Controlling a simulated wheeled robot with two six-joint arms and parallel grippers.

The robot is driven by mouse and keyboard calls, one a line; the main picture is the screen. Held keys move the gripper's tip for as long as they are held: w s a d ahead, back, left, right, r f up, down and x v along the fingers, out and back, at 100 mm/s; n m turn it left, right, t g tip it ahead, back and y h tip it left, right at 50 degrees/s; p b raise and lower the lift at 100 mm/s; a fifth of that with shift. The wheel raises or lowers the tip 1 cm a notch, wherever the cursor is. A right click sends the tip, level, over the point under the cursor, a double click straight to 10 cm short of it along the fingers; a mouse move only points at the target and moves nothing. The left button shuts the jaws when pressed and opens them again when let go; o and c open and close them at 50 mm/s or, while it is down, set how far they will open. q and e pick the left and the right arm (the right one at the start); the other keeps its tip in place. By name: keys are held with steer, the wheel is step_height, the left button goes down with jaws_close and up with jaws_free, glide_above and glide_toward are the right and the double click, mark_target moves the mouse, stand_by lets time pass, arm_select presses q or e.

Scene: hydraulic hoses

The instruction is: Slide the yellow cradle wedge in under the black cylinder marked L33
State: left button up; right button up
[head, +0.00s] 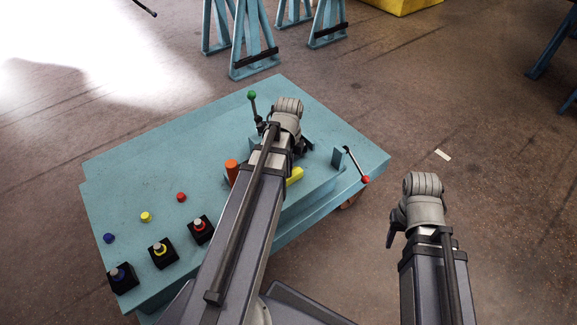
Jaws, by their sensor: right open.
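A yellow piece (294,176), likely the cradle wedge, shows just right of my left arm on the blue bench; the arm hides part of it. My left gripper is mostly hidden by its own wrist; dark parts (304,146) beside the wrist may belong to it. I cannot tell its jaws. No black cylinder with a readable L33 mark shows; it may be behind the left arm. My right gripper (392,230) is open, seen partly beside its wrist, over the floor right of the bench and apart from the yellow piece.
The blue bench (150,165) carries an orange cylinder (232,168), a green-knobbed lever (252,97) and a red-knobbed lever (365,179). Black blocks with coloured rings (162,252) and small coloured caps (146,217) stand at left. Blue stands (252,50) are behind. The bench's left middle is clear.

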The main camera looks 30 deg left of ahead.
arm_select(q)
jaws_close()
steer(key=shift+w+a, duration=0.1)
stand_by(0.8)
steer(key=shift+w+a, duration=0.25)
steer(key=shift+a, duration=0.35)
steer(key=shift+w+a, duration=0.25)
steer(key=shift+a, duration=0.35)
steer(key=o, duration=0.8)
jaws_free()
steer(key=shift+r, duration=0.1)
step_height(320, 180, up, 8)
steer(key=p, duration=0.8)
